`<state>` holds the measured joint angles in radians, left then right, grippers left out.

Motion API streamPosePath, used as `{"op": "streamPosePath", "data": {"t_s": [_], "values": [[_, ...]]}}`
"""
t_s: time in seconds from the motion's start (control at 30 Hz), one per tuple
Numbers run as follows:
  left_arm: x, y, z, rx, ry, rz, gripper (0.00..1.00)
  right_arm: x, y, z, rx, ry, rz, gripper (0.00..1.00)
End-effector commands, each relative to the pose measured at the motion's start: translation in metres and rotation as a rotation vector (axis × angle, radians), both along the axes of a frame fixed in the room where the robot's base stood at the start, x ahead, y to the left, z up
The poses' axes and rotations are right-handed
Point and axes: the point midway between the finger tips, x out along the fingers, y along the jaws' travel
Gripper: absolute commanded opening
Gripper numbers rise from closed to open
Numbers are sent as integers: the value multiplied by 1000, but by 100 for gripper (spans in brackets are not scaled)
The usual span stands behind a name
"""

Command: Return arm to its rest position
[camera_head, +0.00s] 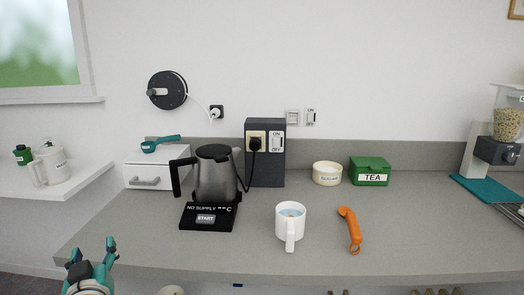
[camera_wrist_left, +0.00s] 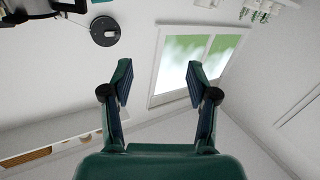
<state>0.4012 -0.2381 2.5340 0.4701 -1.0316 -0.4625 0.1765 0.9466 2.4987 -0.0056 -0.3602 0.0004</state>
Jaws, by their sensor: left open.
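My left gripper (camera_head: 92,262) shows at the lower left of the head view, in front of the counter's left end. In the left wrist view its two fingers (camera_wrist_left: 160,88) are spread apart with nothing between them. Behind the fingers are the white wall and the window (camera_wrist_left: 188,62). My right gripper shows in neither view.
The grey counter (camera_head: 130,245) holds a kettle (camera_head: 217,175) on a black base, a white mug (camera_head: 290,222), an orange handled item (camera_head: 349,230), a bowl (camera_head: 327,173) and a green tea box (camera_head: 370,171). A white shelf (camera_head: 70,182) is at left.

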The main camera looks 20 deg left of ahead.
Motion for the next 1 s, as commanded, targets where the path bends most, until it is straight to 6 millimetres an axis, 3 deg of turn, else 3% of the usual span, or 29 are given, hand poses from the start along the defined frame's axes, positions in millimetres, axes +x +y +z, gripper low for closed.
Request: {"op": "streamPosePath", "data": {"t_s": [0.07,0.27,0.57,0.67,0.8,0.9,1.0], "values": [[7,-5,2,-6,9,-19,59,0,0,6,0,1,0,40],[32,-21,-31,-44,89,-76,59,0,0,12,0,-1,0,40],[72,-64,-100,-107,262,-211,59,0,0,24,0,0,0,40],[86,-91,-137,-144,353,-294,59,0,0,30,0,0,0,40],[96,-151,-209,-238,525,-458,59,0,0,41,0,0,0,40],[86,-203,-265,-332,666,-589,59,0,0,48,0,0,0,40],[61,-255,-316,-440,815,-710,59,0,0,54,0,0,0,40]]}}
